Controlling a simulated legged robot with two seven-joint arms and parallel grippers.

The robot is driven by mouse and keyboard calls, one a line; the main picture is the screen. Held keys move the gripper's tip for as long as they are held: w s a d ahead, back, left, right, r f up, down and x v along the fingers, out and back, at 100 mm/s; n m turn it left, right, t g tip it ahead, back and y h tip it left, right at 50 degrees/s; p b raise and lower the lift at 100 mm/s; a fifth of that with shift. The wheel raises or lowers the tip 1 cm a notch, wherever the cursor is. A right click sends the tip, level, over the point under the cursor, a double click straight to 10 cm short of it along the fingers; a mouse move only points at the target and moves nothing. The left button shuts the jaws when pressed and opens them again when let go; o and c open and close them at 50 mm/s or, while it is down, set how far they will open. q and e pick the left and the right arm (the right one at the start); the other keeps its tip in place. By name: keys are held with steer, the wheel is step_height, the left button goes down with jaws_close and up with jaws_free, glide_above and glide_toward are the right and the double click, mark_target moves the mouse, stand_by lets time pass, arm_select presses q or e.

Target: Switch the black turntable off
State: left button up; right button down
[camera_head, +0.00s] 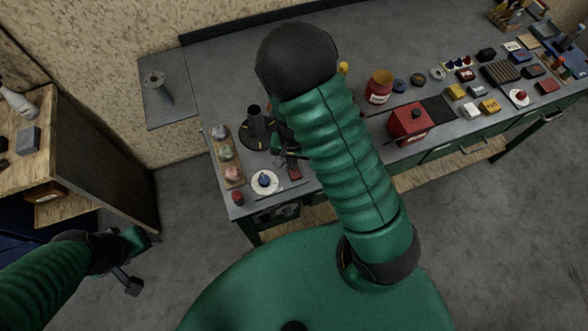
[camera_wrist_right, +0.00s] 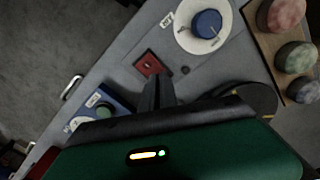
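The black turntable (camera_head: 247,142) is a dark round disc near the left end of the workbench, with a dark upright cylinder (camera_head: 254,118) at it. Its edge also shows in the right wrist view (camera_wrist_right: 262,97), partly hidden by my gripper body. A small red switch plate (camera_wrist_right: 150,65) lies beside it; its switch position is too small to tell. My right gripper (camera_head: 289,160) is over the bench between turntable and red plate, partly hidden by my arm. In the wrist view its fingers (camera_wrist_right: 160,82) look closed together, close to the red plate, with nothing visible between them. My left gripper (camera_head: 133,284) hangs over the floor, away from the bench.
A white dial with a blue knob (camera_wrist_right: 206,24) is close to the red plate. A wooden tray (camera_head: 233,171) with several round lumps stands at the bench's left edge. A red box (camera_head: 408,124) and several small blocks are further right. A wooden cabinet (camera_head: 75,150) stands left.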

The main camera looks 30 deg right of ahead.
steer(key=shift+a+r+p, duration=0.2)
steer(key=shift+r+p, duration=0.2)
steer(key=shift+p, duration=0.05)
steer(key=r+p, duration=0.4)
steer(key=shift+d, duration=0.35)
steer(key=shift+a+r+p, duration=0.2)
steer(key=shift+r+p, duration=0.75)
steer(key=shift+r, duration=0.1)
steer(key=s+a+r+n+t+b, duration=0.2)
steer(key=s+a+r+n+b, duration=0.2)
steer(key=r+n+b, duration=0.2)
steer(key=shift+a+r+n+t+b, duration=0.15)
steer(key=shift+r+n+t+b, duration=0.15)
steer(key=shift+n+b, duration=0.85)
